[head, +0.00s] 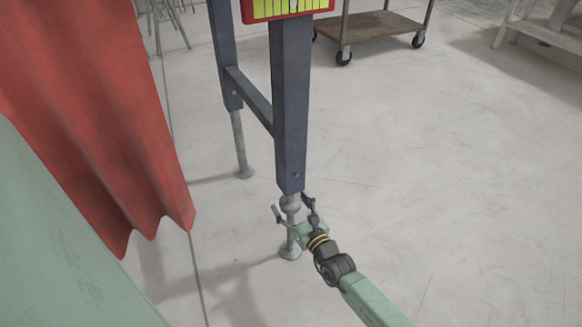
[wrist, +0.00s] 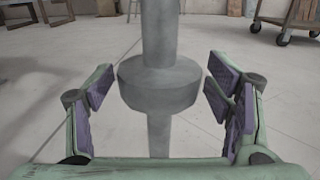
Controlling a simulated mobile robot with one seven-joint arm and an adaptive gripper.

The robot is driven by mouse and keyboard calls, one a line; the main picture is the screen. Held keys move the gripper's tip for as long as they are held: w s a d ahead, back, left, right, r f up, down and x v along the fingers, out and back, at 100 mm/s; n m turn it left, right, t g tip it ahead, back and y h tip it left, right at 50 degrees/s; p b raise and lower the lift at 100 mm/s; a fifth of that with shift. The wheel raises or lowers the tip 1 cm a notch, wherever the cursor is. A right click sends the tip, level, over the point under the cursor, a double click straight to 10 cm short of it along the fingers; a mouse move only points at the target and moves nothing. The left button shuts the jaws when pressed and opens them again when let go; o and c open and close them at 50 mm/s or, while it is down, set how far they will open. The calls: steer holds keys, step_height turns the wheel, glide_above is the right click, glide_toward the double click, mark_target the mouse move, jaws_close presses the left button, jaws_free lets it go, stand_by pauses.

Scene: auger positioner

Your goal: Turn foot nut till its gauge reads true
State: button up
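The foot nut (wrist: 159,86) is a thick grey collar on the threaded stem below the dark blue leg (head: 290,110). In the head view the nut (head: 289,203) shows just under the leg's lower end, partly hidden by my gripper (head: 292,214). In the wrist view my gripper (wrist: 159,92) is open, with purple-padded fingers on the left and right of the nut. Narrow gaps show on both sides; I cannot tell how deep the nut lies between the pads. The gauge (head: 285,9), yellow-green with dark lines in a red frame, is cut off at the top; its reading is unclear.
A red curtain (head: 100,110) hangs at the left. A second leg with its foot rod (head: 241,145) stands behind, joined by a crossbar (head: 248,97). A wheeled cart (head: 370,27) stands at the back. The floor to the right is clear.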

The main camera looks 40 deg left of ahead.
steer(key=c, duration=1)
steer(key=g+b, duration=0.1)
steer(key=b, duration=0.2)
steer(key=shift+d+f+n, duration=0.1)
steer(key=shift+f+n, duration=0.3)
steer(key=shift+y+b, duration=0.3)
steer(key=shift+b, duration=0.2)
steer(key=shift+r+n+g+b, duration=0.2)
steer(key=shift+n+g+b, duration=0.1)
steer(key=shift+g+b, duration=0.15)
steer(key=shift+r, duration=0.15)
steer(key=o, duration=1.2)
steer(key=shift+c, duration=0.2)
steer(key=v, duration=1.1)
steer(key=shift+d, duration=0.45)
